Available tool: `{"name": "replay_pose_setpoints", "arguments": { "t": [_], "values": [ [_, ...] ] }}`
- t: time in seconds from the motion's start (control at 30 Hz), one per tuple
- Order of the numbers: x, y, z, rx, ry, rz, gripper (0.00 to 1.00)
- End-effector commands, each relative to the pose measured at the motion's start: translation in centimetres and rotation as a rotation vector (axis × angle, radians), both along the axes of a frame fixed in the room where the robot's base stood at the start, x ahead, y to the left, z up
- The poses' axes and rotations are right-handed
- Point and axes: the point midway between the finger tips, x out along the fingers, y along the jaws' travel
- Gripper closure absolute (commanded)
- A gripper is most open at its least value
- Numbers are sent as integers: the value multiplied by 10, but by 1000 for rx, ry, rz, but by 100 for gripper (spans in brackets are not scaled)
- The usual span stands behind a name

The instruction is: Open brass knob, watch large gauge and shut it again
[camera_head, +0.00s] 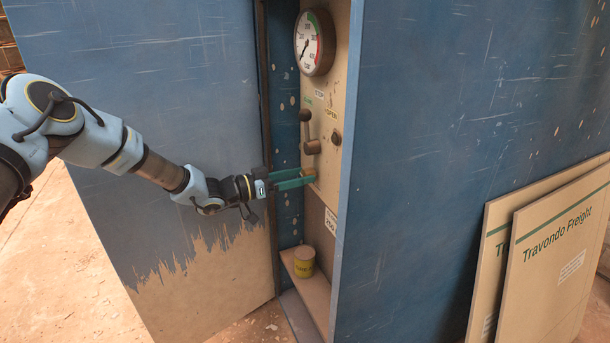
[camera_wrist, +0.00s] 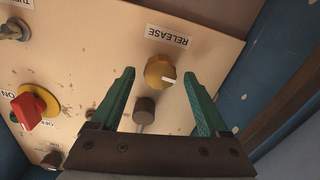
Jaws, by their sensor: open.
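The brass knob (camera_wrist: 160,72) sits on the cream panel beside a RELEASE label, with a white mark on its face pointing right in the wrist view. My gripper (camera_wrist: 159,76) has its two green fingers open, one on each side of the knob, with gaps showing; I cannot tell the remaining depth. In the head view my gripper (camera_head: 292,179) reaches the panel from the left, at the knob (camera_head: 309,174), which is partly hidden by a finger. The large round gauge (camera_head: 311,42) is high on the panel, its needle pointing to the lower left.
A lever (camera_head: 309,131) and a small dark knob (camera_head: 336,137) are above my gripper. A red switch (camera_wrist: 35,108) is left in the wrist view. A yellow tin (camera_head: 304,261) stands on the low shelf. Blue walls flank the narrow recess; boards (camera_head: 555,250) lean at right.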

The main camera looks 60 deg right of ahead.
Motion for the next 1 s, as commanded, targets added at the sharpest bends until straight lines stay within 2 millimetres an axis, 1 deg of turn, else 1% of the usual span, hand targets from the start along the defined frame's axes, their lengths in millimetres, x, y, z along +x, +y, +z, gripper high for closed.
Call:
{"name": "replay_pose_setpoints", "arguments": {
  "t": [0.1, 0.2, 0.47, 0.57, 1.0],
  "values": [
    [-7, -10, 0, 1, -1, 1, 22],
    [-10, -15, 0, 0, 0, 1, 22],
    [-11, -16, 0, 2, 0, 2, 22],
    [-11, -16, 0, 2, 0, 2, 31],
    [-10, -16, 0, 1, -1, 2, 80]
  ]
}}
